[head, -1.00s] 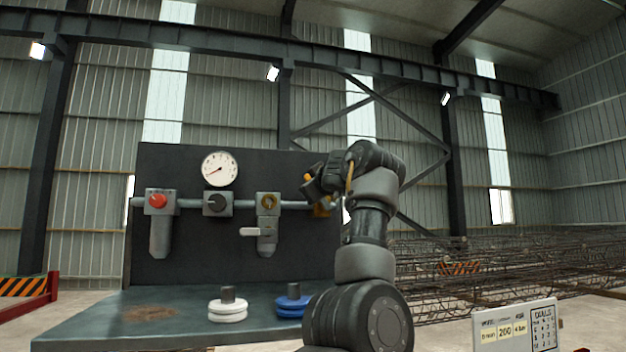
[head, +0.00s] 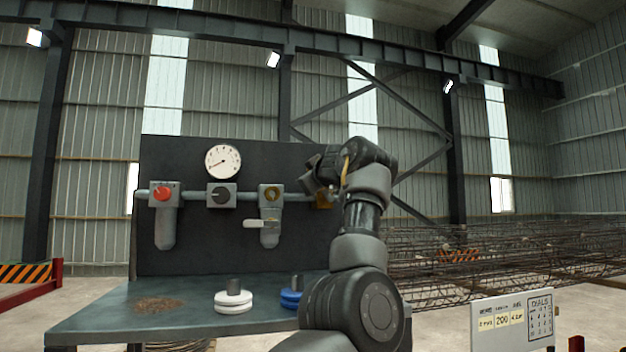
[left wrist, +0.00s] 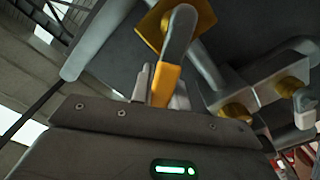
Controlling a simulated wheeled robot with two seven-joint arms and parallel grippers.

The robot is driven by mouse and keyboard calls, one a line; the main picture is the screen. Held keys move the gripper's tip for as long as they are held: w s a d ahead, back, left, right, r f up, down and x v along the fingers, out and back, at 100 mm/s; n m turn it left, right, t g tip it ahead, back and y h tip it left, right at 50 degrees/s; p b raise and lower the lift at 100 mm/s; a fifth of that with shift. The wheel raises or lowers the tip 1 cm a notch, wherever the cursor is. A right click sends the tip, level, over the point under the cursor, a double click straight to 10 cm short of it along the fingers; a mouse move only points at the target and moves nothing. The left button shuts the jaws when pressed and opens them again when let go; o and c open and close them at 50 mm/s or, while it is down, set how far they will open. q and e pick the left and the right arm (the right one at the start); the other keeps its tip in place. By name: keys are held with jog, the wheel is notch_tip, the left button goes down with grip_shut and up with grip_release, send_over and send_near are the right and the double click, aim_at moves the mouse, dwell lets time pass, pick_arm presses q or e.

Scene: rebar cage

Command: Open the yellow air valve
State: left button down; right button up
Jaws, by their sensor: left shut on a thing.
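The yellow air valve (head: 322,202) is at the right end of the grey pipe, mostly hidden behind my left gripper (head: 314,180) in the head view. In the left wrist view, its yellow body (left wrist: 160,20) is at the top. A grey lever with a yellow sleeve (left wrist: 167,82) comes down from it between my fingers. My left gripper (left wrist: 160,88) is shut on this lever. The head view hides the lever. My right gripper is not in view.
The dark panel carries a red knob (head: 162,193), a black knob (head: 220,195), a gauge (head: 223,161) and a filter unit with a grey handle (head: 257,224). Below, a white disc stack (head: 233,301) and a blue one (head: 291,298) stand on the bench (head: 90,318).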

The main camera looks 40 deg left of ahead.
pick_arm(q)
jog(key=n, duration=0.2)
jog(key=s+a+f+n+b, duration=0.1)
jog(key=n, duration=0.1)
jog(key=shift+s+f, duration=0.15)
jog(key=shift+f, duration=0.05)
jog(key=c, duration=1.5)
grip_release()
jog(key=shift+c, duration=0.2)
jog(key=shift+o, duration=0.9)
jog(key=shift+d, duration=0.15)
jog(key=shift+s+d, duration=0.1)
